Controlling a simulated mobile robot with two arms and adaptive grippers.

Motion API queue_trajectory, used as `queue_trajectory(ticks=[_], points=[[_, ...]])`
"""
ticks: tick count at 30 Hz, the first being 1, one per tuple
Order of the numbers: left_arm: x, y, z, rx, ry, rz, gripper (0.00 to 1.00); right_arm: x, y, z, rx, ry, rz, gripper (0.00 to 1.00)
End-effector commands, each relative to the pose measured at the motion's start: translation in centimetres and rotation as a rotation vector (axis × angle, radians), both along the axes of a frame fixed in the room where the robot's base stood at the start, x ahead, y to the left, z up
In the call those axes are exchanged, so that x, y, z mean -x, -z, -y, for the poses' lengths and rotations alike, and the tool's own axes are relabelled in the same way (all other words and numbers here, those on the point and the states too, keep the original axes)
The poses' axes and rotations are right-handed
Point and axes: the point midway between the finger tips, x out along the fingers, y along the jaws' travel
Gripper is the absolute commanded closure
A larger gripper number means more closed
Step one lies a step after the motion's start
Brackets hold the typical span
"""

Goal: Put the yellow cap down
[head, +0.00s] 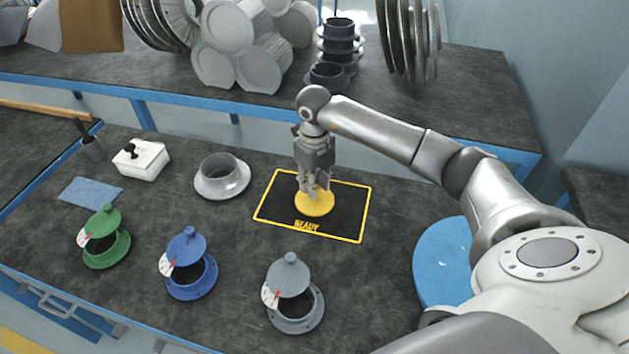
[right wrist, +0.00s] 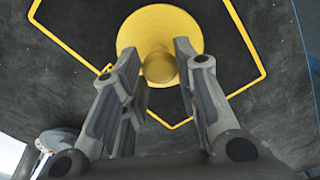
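The yellow cap (head: 314,206) is a round disc with a small knob. It lies flat, or very nearly so, inside the yellow-outlined black READY area (head: 348,218) on the bench. In the right wrist view the cap (right wrist: 160,22) is seen from above. My right gripper (head: 315,190) points down over the cap. My left gripper is not in view.
Green (head: 106,250), blue (head: 190,278) and grey (head: 296,308) flanged ports with tilted caps stand in front. A pale flanged ring (head: 222,177) and a white box (head: 141,160) lie left. A blue disc (head: 442,264) is right. Stacked parts fill the rear bench.

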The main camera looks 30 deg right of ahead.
Motion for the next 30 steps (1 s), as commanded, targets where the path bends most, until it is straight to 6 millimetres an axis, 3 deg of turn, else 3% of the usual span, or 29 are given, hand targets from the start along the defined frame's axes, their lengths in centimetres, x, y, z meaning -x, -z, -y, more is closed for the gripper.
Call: queue_trajectory(ticks=[1, 5, 14, 19, 30], points=[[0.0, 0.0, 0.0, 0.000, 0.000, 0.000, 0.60, 0.0, 0.0, 0.0, 0.000, 0.001, 0.001, 0.66], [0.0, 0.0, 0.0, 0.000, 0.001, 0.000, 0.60, 0.0, 0.0, 0.0, 0.000, 0.001, 0.000, 0.50], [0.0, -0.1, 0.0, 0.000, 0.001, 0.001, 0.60, 0.0, -0.1, 0.0, 0.000, 0.001, 0.000, 0.50], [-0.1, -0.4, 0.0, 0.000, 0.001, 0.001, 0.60, -0.1, -1.2, 0.0, -0.001, 0.001, 0.004, 0.50], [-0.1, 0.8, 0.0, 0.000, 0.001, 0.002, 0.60, -0.1, -9.0, 0.0, -0.001, 0.000, 0.005, 0.50]])
